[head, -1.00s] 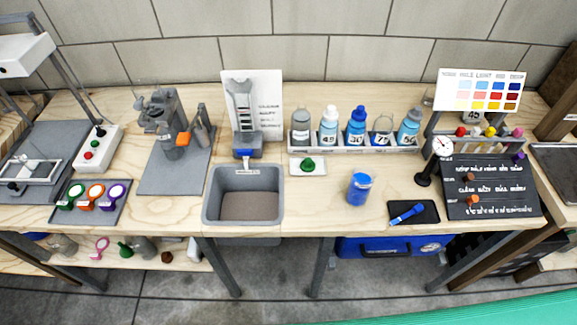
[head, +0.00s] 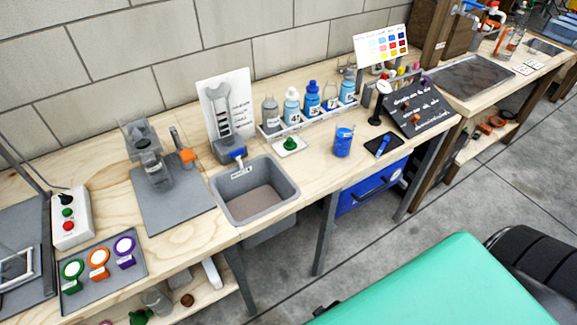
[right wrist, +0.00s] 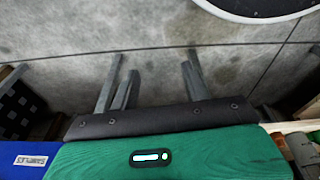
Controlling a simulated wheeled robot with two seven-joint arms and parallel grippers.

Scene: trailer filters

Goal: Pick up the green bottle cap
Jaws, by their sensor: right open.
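A green bottle cap (head: 290,143) sits on a small white pad (head: 299,148) on the wooden bench, just right of the grey sink and in front of the bottle row. My right gripper (right wrist: 151,58) shows in the right wrist view, its two grey fingers spread apart with only bare floor between them. It is empty and away from the cap, which is not in that view. Neither gripper shows in the head view. Another green object (head: 140,316) is partly visible on the lower shelf; I cannot tell exactly what it is.
A grey sink (head: 262,174) is left of the pad. Several bottles stand in a white rack (head: 313,123) behind. A blue container (head: 343,142) and a black pad with a blue marker (head: 384,143) are to the right. Bench space around the cap is partly clear.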

